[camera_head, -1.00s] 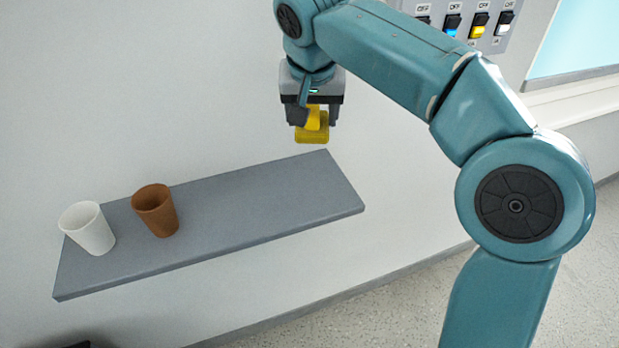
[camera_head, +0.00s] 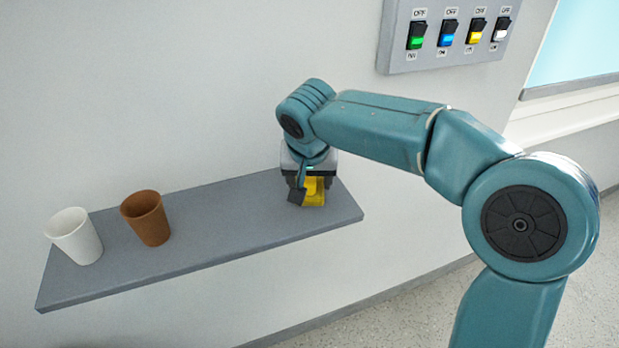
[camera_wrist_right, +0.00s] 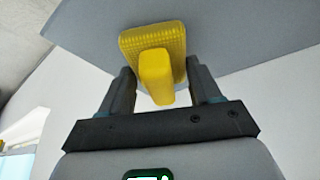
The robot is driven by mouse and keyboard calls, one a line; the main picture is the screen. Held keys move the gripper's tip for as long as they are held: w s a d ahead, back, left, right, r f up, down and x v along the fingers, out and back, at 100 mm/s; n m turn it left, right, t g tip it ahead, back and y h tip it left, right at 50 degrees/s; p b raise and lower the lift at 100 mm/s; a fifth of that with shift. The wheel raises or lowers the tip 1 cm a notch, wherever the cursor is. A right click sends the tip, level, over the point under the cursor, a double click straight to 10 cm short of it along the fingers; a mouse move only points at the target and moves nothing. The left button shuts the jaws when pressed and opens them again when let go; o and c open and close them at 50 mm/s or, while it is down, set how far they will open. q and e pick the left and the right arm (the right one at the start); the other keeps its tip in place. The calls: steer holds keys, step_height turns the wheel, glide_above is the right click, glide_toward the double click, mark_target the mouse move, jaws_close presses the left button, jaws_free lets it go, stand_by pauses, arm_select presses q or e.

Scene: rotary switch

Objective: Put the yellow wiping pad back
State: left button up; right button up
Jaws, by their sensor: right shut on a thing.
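The yellow wiping pad (camera_head: 315,198) has a block-like handle and a textured base, which show in the wrist view (camera_wrist_right: 152,42). My right gripper (camera_head: 308,192) points down at the right part of the grey shelf (camera_head: 235,215) and is shut on the pad. In the wrist view its dark fingers (camera_wrist_right: 160,88) stand on both sides of the handle. The pad is at or just above the shelf top; I cannot tell whether it touches. My left gripper is not in view.
A white cup (camera_head: 75,238) and a brown cup (camera_head: 147,219) stand at the shelf's left. The shelf between the brown cup and my gripper is clear. A switch panel (camera_head: 450,37) with several coloured rocker switches is on the wall above.

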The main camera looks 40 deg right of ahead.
steer(key=shift+s+f, duration=0.1)
steer(key=shift+f, duration=0.05)
steer(key=o, duration=1)
steer(key=shift+r, duration=0.25)
steer(key=p+v, duration=0.1)
steer(key=v, duration=1)
steer(key=shift+r+p, duration=0.35)
steer(key=shift+r, duration=0.05)
